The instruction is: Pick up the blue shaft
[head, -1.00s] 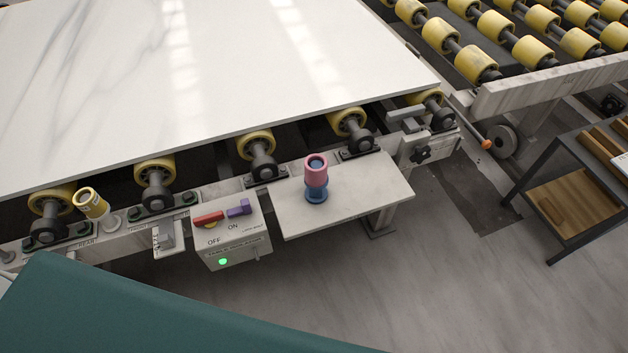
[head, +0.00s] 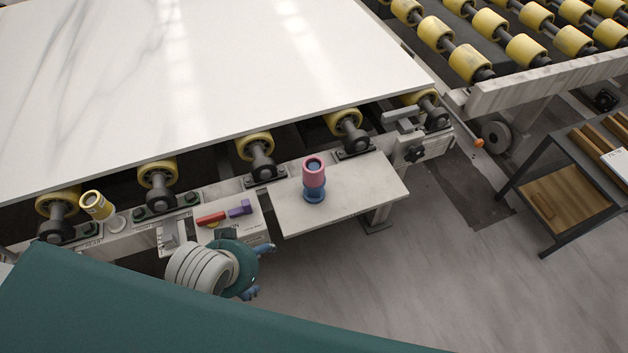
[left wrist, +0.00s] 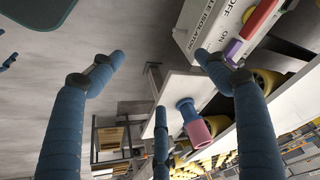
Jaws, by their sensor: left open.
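The blue shaft (head: 314,198) stands upright on a small pale side shelf (head: 372,190). A pink sleeve (head: 314,175) surrounds its upper part, and blue shows inside the sleeve's top opening. In the left wrist view, the shaft's blue end (left wrist: 185,104) and the pink sleeve (left wrist: 197,132) show beyond the fingers. My left gripper (head: 262,270) is open and empty, in front of the switch box, to the left of the shaft and apart from it. Its spread blue fingers also show in the left wrist view (left wrist: 160,75).
A large white stone slab (head: 200,70) lies on yellow rollers behind the shelf. A switch box (head: 262,222) with red and purple switches adjoins the shelf, partly hidden by my left arm. A yellow cylinder (head: 96,205) stands at left. A dark rack (head: 560,190) is at right.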

